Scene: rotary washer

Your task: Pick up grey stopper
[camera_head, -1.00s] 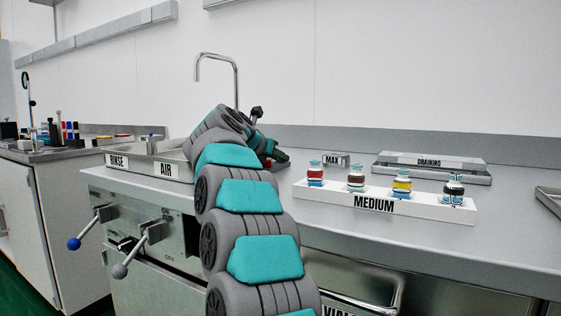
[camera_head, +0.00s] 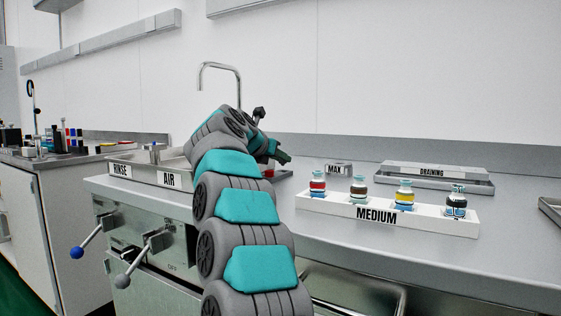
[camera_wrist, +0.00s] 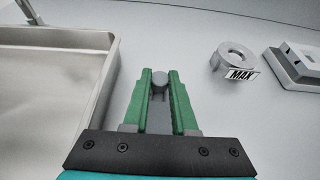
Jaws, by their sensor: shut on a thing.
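My gripper (camera_wrist: 160,90) shows in the wrist view with its two green fingers shut on a small round grey stopper (camera_wrist: 159,78) between the fingertips. The stopper appears held above the grey countertop (camera_wrist: 215,130); its lower part is hidden by the fingers. In the head view my gripper (camera_head: 282,157) is beyond my arm, above the counter near the sink, and the stopper is too small or hidden to make out there.
A sink basin (camera_wrist: 60,85) lies left of the gripper. A ring-shaped MAX holder (camera_wrist: 233,58) and the draining tray (camera_head: 433,179) stand to the right. The white MEDIUM rack (camera_head: 385,215) holds several bottles. A faucet (camera_head: 220,66) rises behind my arm.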

